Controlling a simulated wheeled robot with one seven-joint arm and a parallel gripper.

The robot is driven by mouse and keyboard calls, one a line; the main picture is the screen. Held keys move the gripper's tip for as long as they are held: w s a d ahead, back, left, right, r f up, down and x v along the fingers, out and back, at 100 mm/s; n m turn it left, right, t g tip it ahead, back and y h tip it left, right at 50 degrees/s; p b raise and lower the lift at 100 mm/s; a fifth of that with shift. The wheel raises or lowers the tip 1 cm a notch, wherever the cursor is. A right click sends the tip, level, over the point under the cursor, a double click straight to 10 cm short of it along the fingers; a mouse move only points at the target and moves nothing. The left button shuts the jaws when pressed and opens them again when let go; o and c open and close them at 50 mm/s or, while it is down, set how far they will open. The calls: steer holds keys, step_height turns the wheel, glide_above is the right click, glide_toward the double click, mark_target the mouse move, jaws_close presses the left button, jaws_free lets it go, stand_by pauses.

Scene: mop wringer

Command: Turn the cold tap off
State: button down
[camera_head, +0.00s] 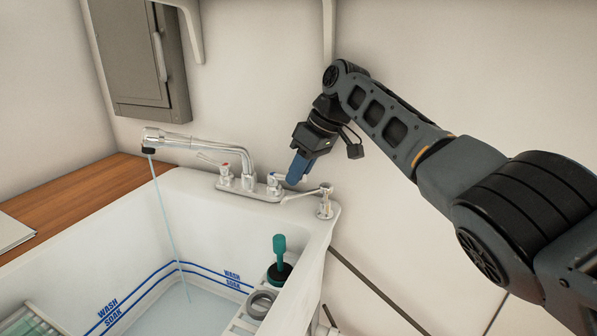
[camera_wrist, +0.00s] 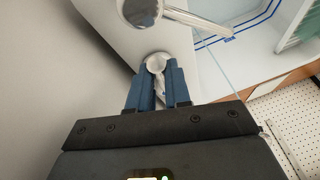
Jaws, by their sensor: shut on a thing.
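The chrome tap set (camera_head: 250,189) stands on the back rim of the sink. The cold tap (camera_head: 274,180) is its right-hand handle, and the hot tap (camera_head: 225,172) with a red mark is on the left. A thin stream of water (camera_head: 162,215) runs from the spout's end (camera_head: 150,142) into the basin. My gripper (camera_head: 294,180) comes down from the right at the cold tap, partly hiding it. In the wrist view, the blue fingers of my gripper (camera_wrist: 157,75) are shut on the rounded chrome cold tap handle (camera_wrist: 157,62), one finger on each side.
The white sink (camera_head: 318,225) holds water, a green-handled brush (camera_head: 279,246) and a grey ring (camera_head: 261,304). A wooden counter (camera_head: 85,200) is at the left, a grey wall box (camera_head: 145,60) above.

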steer(key=shift+f, duration=0.15)
steer(key=c, duration=1.1)
jaws_free()
steer(key=shift+r, duration=0.25)
step_height(320, 180, up, 4)
steer(key=shift+f+b, duration=0.1)
steer(key=shift+b, duration=0.3)
steer(key=s+d+r, duration=0.1)
steer(key=d+r, duration=0.1)
steer(key=d, duration=0.1)
steer(key=s+d+r+b, duration=0.1)
steer(key=d+r, duration=0.1)
steer(key=d, duration=0.2)
steer(key=s+d+r, duration=0.1)
steer(key=d+r, duration=0.2)
steer(key=d, duration=0.1)
steer(key=shift+s, duration=0.3)
steer(key=shift+f, duration=0.1)
